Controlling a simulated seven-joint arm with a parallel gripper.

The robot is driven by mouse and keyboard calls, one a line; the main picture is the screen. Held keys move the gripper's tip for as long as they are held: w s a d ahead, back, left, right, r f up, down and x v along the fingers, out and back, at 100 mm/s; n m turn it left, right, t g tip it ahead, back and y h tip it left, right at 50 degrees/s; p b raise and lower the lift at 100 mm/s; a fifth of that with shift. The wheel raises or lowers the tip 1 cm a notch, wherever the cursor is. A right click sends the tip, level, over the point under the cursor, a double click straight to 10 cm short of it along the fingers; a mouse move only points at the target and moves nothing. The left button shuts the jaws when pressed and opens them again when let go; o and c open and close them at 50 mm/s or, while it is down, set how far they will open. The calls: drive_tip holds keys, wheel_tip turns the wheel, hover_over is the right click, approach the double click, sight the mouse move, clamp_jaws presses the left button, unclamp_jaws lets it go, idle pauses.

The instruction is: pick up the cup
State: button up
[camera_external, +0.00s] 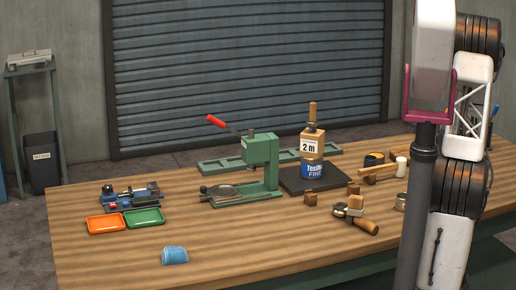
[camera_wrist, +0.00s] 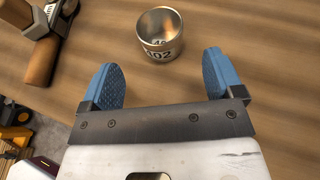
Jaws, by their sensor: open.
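A small metal cup (camera_wrist: 160,36) with dark digits on its side stands upright on the wooden table in the wrist view. In the external view the cup (camera_external: 400,203) is at the right, partly hidden behind my arm. My gripper (camera_wrist: 162,64) has blue finger pads and is open and empty. The cup lies ahead of the fingertips, roughly centred between them, and is not gripped. My gripper cannot be made out in the external view.
A hammer-like tool (camera_external: 355,217) lies left of the cup. A tape measure (camera_external: 374,160) and a mallet (camera_external: 385,171) are behind it. A green press (camera_external: 262,165), two small trays (camera_external: 105,224), and a blue item (camera_external: 174,256) are farther left. The front middle of the table is clear.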

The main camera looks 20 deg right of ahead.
drive_tip(key=shift+w, duration=0.1)
drive_tip(key=shift+x, duration=1.2)
drive_tip(key=shift+x, duration=2.6)
drive_tip(key=c, duration=1)
drive_tip(key=shift+r, duration=0.1)
wheel_tip(320, 180, up, 18)
